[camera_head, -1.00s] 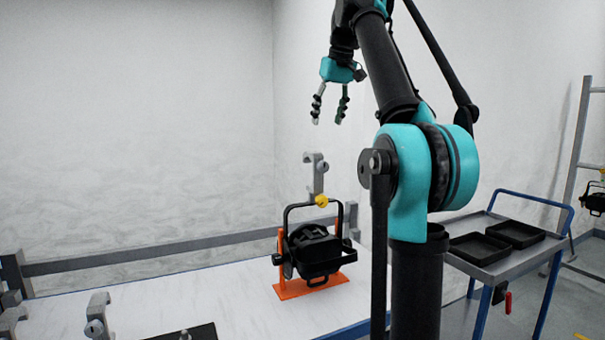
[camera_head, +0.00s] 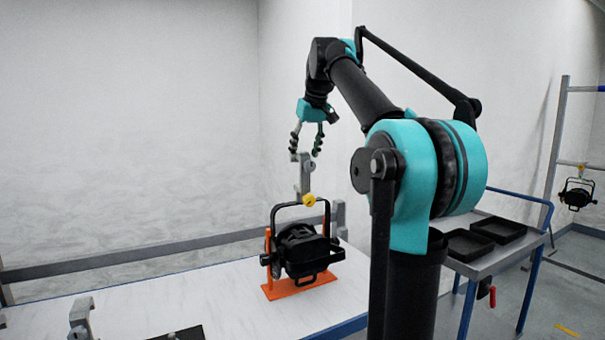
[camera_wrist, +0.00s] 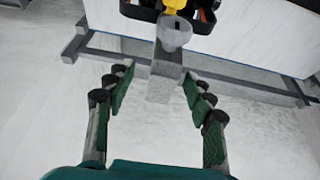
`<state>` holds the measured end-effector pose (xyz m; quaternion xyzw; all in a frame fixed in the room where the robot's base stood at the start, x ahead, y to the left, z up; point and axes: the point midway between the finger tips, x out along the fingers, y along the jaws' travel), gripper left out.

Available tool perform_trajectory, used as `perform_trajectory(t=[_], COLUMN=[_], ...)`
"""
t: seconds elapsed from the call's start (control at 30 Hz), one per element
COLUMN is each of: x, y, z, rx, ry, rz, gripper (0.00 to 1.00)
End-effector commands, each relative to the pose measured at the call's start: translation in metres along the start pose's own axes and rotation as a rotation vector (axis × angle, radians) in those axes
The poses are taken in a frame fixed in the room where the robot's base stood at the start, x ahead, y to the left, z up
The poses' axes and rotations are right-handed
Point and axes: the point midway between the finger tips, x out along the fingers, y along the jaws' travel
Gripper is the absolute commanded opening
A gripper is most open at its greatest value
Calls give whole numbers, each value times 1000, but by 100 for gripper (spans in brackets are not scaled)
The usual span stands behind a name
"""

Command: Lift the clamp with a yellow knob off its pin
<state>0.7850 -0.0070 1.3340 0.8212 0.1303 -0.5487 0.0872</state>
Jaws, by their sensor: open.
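The clamp with a yellow knob (camera_head: 304,178) is a grey hook-shaped piece standing upright on top of the yoke of a black par can (camera_head: 300,250). Its yellow knob (camera_head: 309,200) sits at its foot, where the yoke is; the pin itself is hidden. My gripper (camera_head: 305,156) is open, pointing down, with its fingertips around the clamp's top in the head view. In the wrist view the clamp (camera_wrist: 166,75) reaches between the open fingers (camera_wrist: 158,88), with a gap on each side.
The par can hangs in an orange stand (camera_head: 300,285) on the white table (camera_head: 240,310). Another grey clamp (camera_head: 82,315) stands at the lower left near a dark mat (camera_head: 185,334). A trolley with black trays (camera_head: 470,245) is at right. A rail runs behind the table.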

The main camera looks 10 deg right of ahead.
Motion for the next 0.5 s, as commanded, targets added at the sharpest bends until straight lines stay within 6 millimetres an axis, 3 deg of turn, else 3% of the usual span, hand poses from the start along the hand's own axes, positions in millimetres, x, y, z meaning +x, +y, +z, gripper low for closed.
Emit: perform_trajectory(t=[0.5], x=[53], y=[-4], z=[-2], rx=[1], ry=[0], rz=[0], gripper=[53])
